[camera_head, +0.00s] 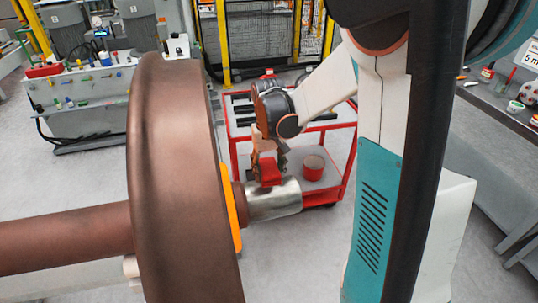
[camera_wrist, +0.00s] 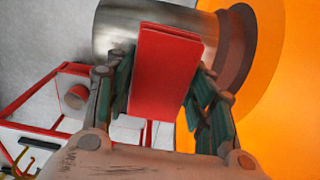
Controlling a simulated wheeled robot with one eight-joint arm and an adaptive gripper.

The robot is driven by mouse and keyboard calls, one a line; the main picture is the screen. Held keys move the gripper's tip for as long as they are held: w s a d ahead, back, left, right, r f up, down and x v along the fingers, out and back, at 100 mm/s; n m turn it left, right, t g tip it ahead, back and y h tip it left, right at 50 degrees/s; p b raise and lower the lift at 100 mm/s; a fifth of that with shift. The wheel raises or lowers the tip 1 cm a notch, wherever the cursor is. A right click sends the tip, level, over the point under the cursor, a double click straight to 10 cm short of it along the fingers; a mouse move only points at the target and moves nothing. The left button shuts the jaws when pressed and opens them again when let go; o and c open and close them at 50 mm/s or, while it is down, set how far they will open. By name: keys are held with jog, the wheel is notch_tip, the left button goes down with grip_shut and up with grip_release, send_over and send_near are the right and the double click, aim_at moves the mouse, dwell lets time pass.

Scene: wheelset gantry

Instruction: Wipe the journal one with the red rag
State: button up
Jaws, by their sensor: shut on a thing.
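The journal (camera_head: 283,199) is a shiny metal cylinder at the right end of the brown wheelset, beside an orange ring. It also shows in the wrist view (camera_wrist: 112,28) behind the rag. My gripper (camera_head: 268,160) is over the journal, pointing down. It is shut on the red rag (camera_wrist: 166,72), a flat red block between the fingers. In the head view the rag (camera_head: 270,172) is at the journal's upper side. It looks to be touching or very close to the metal; I cannot tell which.
The large brown wheel (camera_head: 175,180) stands left of the journal, with the orange ring (camera_head: 231,208) between. A red cart (camera_head: 334,190) with a red can (camera_head: 313,168) stands behind. A workbench (camera_head: 500,108) is at the right. Grey floor is open in front of the journal.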

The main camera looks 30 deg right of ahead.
aim_at(269, 166)
jog(key=shift+w+a+r, duration=0.1)
jog(key=shift+w+r, duration=0.05)
jog(key=shift+r, duration=0.4)
jog(key=shift+r+p, duration=1.15)
jog(key=shift+r, duration=0.4)
